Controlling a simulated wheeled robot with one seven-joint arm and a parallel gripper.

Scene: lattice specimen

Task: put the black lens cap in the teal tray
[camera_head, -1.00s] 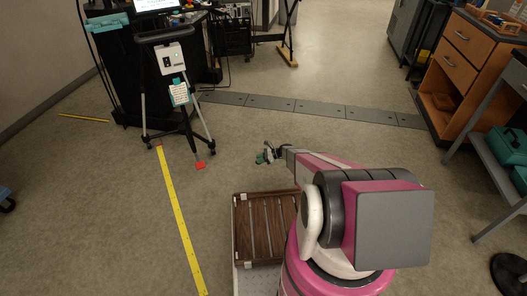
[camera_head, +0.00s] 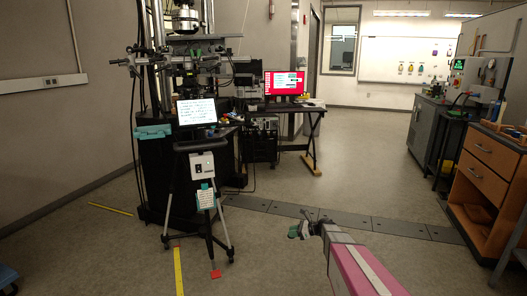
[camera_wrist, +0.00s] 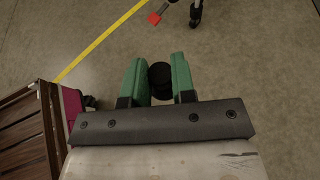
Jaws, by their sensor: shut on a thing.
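My gripper (camera_head: 297,232) is held out over the open floor, and its green fingers are shut on the black lens cap (camera_wrist: 160,75). In the wrist view, the round dark cap sits between the two fingertips, clear of the floor. In the head view the cap is too small to make out. A teal, flat tray-like thing (camera_head: 153,132) sits at the left front edge of the dark workstation; I cannot tell for sure that it is the teal tray. Its inside cannot be seen from here.
A tripod stand (camera_head: 203,190) with a screen stands before the dark workstation (camera_head: 155,180). A desk (camera_head: 300,107) with a red monitor is behind. A wooden drawer cabinet (camera_head: 485,175) is at the right. The floor between has free room, with yellow tape (camera_head: 179,270).

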